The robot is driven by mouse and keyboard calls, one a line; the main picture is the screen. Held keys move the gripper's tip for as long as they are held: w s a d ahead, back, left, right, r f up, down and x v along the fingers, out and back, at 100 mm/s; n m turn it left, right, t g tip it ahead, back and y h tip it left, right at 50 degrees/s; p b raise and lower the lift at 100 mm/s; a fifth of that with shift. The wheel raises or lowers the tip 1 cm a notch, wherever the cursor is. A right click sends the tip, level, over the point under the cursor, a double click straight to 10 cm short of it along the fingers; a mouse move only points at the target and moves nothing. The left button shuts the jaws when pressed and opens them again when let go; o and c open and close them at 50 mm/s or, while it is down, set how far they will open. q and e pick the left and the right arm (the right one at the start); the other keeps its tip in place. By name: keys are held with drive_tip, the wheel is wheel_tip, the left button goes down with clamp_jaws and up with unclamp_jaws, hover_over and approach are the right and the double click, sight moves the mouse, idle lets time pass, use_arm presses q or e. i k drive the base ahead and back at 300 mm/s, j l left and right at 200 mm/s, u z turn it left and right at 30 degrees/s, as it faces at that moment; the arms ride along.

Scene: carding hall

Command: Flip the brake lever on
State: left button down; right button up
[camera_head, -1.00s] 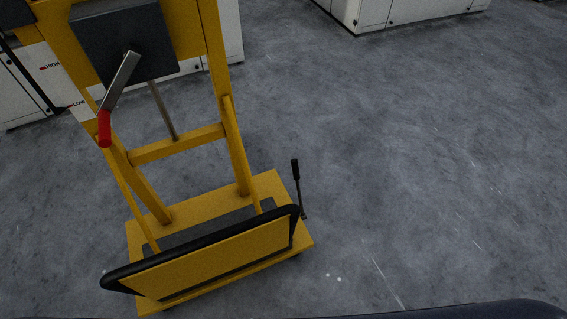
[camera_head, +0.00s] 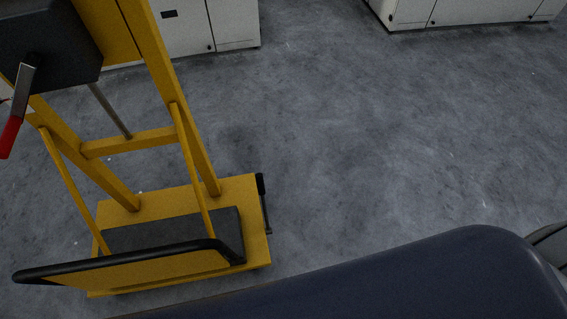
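The brake lever (camera_head: 264,204) is a thin metal rod with a black grip on top. It stands at the right side of the yellow cart's base (camera_head: 235,190), close to the floor, and looks nearly upright with a slight tilt. A second handle, a metal crank with a red grip (camera_head: 12,135), is on the dark box (camera_head: 50,40) at the upper left of the cart. Neither of my grippers shows in the head view, so nothing of mine is seen touching the lever.
A black-edged yellow panel (camera_head: 150,268) spans the cart's front. White cabinets (camera_head: 232,22) stand behind the cart, and more white cabinets (camera_head: 460,12) are at the top right. The grey floor right of the cart is clear. A dark rounded surface fills the bottom right.

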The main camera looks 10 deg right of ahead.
sight(260, 177)
drive_tip(key=i+l, duration=0.1)
drive_tip(key=l, duration=0.65)
drive_tip(key=i+l, duration=0.1)
drive_tip(key=l, duration=0.65)
drive_tip(key=i+l+u, duration=0.1)
drive_tip(key=l, duration=0.65)
